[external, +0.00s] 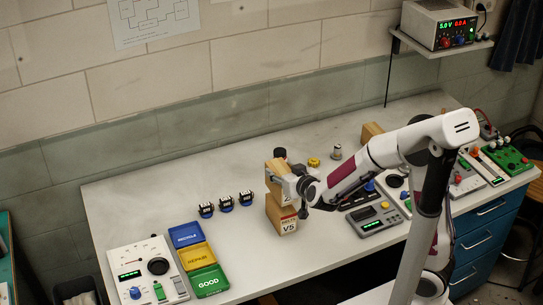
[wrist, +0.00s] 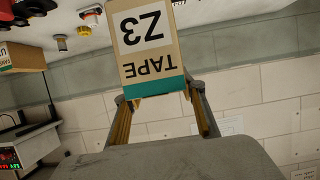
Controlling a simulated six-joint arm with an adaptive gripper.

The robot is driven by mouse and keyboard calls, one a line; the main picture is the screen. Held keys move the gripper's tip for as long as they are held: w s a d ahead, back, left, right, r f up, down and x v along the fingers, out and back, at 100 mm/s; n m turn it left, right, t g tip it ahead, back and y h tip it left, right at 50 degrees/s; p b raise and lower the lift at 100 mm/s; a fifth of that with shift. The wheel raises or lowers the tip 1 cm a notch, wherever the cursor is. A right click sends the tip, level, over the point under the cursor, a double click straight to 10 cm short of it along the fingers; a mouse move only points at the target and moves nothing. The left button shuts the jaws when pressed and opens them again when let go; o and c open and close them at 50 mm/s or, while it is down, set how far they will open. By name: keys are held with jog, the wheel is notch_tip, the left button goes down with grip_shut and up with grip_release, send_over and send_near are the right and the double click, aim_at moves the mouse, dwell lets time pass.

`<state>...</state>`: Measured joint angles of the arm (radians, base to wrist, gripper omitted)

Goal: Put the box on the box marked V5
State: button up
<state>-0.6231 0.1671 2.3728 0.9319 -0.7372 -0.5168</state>
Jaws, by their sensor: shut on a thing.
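My gripper (external: 286,184) is shut on a cardboard box (external: 274,168). In the wrist view this box (wrist: 150,62) shows upside-down print reading TAPE and Z3, with a green band along one edge. The gripper's fingers (wrist: 163,105) reach to either side of it. The box marked V5 (external: 282,216) stands upright on the bench, directly below the held box in the external view. The gripper partly covers the held box there, and I cannot tell whether the two boxes touch.
Blue, yellow and green trays (external: 195,257) lie at the front left, beside a control panel (external: 147,270). Several small dark components (external: 226,203) stand left of the boxes. Another cardboard box (external: 371,131) stands behind my arm. Instruments (external: 374,218) crowd the right. The bench between trays and boxes is clear.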

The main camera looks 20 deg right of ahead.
jog(key=shift+f, duration=0.1)
dwell(0.3)
jog(key=shift+f, duration=1.85)
jog(key=shift+f, duration=0.15)
jog(key=o, duration=1.3)
jog(key=shift+c, duration=0.2)
jog(key=shift+s+r, duration=0.1)
jog(key=shift+r, duration=0.1)
jog(key=shift+s+r, duration=0.25)
jog(key=shift+s, duration=0.35)
jog(key=v, duration=0.6)
